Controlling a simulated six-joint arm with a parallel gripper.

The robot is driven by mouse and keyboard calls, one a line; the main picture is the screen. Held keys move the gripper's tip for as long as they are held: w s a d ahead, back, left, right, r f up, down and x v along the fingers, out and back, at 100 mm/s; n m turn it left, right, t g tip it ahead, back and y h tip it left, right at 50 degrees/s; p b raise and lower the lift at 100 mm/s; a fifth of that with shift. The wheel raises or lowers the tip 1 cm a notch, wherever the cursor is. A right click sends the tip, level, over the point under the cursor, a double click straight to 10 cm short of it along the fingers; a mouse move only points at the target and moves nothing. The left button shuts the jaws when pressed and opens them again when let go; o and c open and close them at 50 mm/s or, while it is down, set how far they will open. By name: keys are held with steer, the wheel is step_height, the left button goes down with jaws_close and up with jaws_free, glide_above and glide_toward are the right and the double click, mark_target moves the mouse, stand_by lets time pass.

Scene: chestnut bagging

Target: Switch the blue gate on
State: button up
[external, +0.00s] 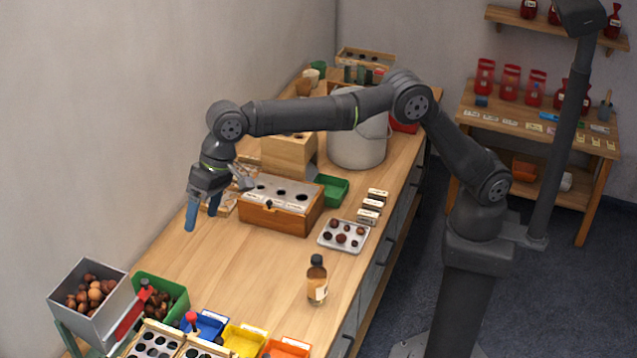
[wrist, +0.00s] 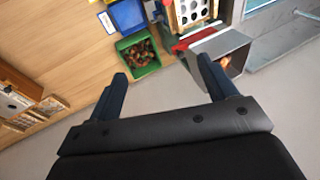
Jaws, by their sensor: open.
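A blue bin (external: 211,324) stands near the bottom of the external view, with a red-knobbed lever (external: 191,318) at its left edge. The bin also shows at the top of the wrist view (wrist: 128,16). I cannot tell which part is the blue gate; no part is clearly a blue gate, and its on or off state does not show. My gripper (external: 203,214) is open and empty, pointing down above the left side of the table, behind the bins and apart from them. Its two dark blue fingers also show in the wrist view (wrist: 162,76).
A green bin of chestnuts (external: 174,297) and a grey hopper (external: 65,286) with a red part (external: 131,314) stand left of the blue bin. Yellow (external: 244,340) and orange bins stand right. A bottle (external: 317,283) and wooden box (external: 275,218) stand behind. The middle tabletop is clear.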

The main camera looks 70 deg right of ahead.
steer(key=c, duration=0.7)
steer(key=shift+s+a+f, duration=0.1)
steer(key=shift+a+f, duration=0.05)
steer(key=shift+f, duration=0.15)
steer(key=c, duration=0.4)
steer(key=s+a+f+m+g+y, duration=0.1)
steer(key=f, duration=0.1)
steer(key=s+a+f+m+g+y, duration=0.1)
steer(key=a+f, duration=0.1)
steer(key=s+a+f+m+y, duration=0.1)
steer(key=f+y, duration=0.1)
steer(key=f, duration=0.1)
steer(key=shift+s+a+f+g, duration=0.1)
steer(key=shift+s+a+g, duration=0.05)
steer(key=shift+a+g, duration=0.25)
jaws_close()
steer(key=w+d+f+m+t+y, duration=0.1)
steer(key=d+f+m, duration=0.3)
steer(key=f+m, duration=0.5)
steer(key=w+d+f+m+t+y, duration=0.1)
steer(key=d+f+m+t, duration=0.3)
steer(key=f+m, duration=0.6)
steer(key=shift+w+f+m, duration=0.2)
steer(key=shift+w+m, duration=0.25)
steer(key=shift+m, duration=0.15)
steer(key=shift+d, duration=0.1)
